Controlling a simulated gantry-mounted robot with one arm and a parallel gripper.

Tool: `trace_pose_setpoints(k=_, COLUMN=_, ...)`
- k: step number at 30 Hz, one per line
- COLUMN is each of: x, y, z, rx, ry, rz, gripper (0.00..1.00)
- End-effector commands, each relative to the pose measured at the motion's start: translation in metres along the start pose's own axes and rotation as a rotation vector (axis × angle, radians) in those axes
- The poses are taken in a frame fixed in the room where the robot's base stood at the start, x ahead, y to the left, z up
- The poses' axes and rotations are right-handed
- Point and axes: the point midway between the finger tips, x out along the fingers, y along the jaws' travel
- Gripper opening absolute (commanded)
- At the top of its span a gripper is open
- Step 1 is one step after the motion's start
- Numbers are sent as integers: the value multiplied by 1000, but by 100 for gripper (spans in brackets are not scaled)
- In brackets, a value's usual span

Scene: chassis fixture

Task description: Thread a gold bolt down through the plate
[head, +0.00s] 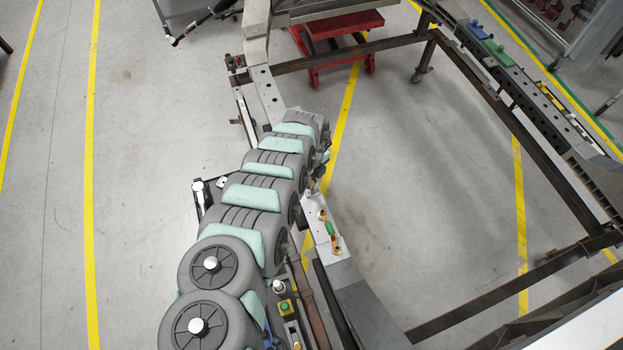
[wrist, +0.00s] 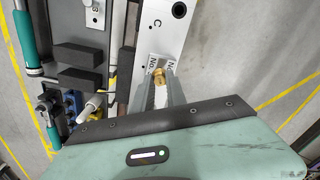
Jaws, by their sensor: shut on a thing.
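My gripper (wrist: 158,82) is shut on a gold bolt (wrist: 158,74), whose end shows between the two fingertips in the wrist view. The pale metal plate (wrist: 160,32) lies under it, with a letter C, a dark hole near its far corner and white labels beside the fingers. Whether the bolt is in a hole or above the plate cannot be told, as the fingers hide the spot below. In the head view, my arm hides most of the gripper. Gold pieces (head: 337,250) with a green part (head: 330,228) between them show on the plate's near part.
Left of the plate in the wrist view are black blocks (wrist: 78,54), teal tubing (wrist: 24,38) and a white-tipped cylinder (wrist: 90,106). In the head view, a dark frame rail (head: 480,290) and a red stand (head: 335,30) stand around open grey floor.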

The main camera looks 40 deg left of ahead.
Motion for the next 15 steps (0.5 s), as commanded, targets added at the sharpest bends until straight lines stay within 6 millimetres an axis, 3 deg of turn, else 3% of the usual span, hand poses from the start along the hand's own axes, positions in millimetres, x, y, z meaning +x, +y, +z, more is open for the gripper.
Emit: trace_pose_setpoints(k=15, x=11, y=0, z=0, rx=0, ry=0, rz=0, gripper=0)
